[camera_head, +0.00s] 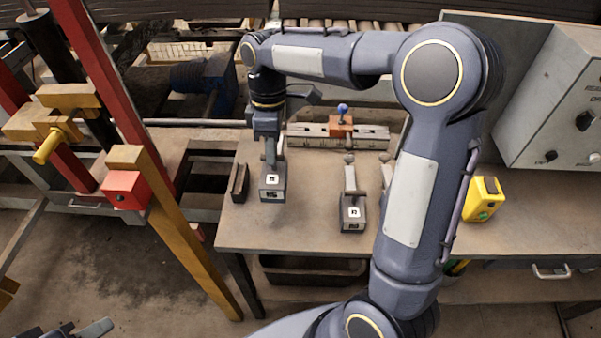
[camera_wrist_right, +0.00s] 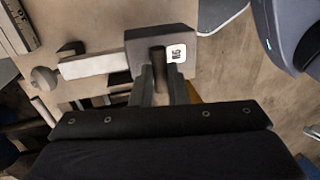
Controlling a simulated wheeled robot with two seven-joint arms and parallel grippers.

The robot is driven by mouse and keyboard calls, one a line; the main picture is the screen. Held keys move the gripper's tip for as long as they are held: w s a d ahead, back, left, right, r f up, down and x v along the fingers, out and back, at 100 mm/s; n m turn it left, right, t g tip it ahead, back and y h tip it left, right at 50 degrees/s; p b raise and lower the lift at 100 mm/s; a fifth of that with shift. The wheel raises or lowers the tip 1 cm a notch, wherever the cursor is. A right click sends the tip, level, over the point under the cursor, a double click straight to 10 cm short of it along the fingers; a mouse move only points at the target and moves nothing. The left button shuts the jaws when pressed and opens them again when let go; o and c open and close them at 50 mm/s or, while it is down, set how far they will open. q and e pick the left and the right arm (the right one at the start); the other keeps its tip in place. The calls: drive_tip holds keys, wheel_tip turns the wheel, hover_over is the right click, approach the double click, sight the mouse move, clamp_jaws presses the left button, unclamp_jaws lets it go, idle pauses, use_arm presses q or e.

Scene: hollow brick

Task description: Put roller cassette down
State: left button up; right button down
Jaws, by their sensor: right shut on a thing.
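My right gripper (camera_head: 270,150) is shut on a roller cassette (camera_head: 272,185), a dark grey block with a white label, over the left part of the bench. In the right wrist view the fingers (camera_wrist_right: 160,88) close on the cassette (camera_wrist_right: 140,48), and a pale bar extends left from it. I cannot tell whether the cassette touches the bench top. A similar cassette (camera_head: 352,215) stands on the bench to its right. Another is mostly hidden behind my right arm. Grey parts at the bottom left edge look like my left gripper (camera_head: 75,331), mostly cut off.
The bench top (camera_head: 300,228) is clear between the two cassettes. A small dark block (camera_head: 239,182) lies just left of the held one. A fixture with a blue knob (camera_head: 342,108) is behind. A yellow box (camera_head: 484,199) and a control cabinet (camera_head: 560,100) stand right.

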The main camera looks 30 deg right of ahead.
drive_tip(key=s+d+f, duration=0.2)
drive_tip(key=d+f, duration=0.3)
drive_tip(key=f, duration=0.4)
drive_tip(key=shift+s+d+f, duration=0.15)
drive_tip(key=shift+s, duration=0.15)
drive_tip(key=shift+f, duration=0.15)
drive_tip(key=c, duration=1.4)
unclamp_jaws()
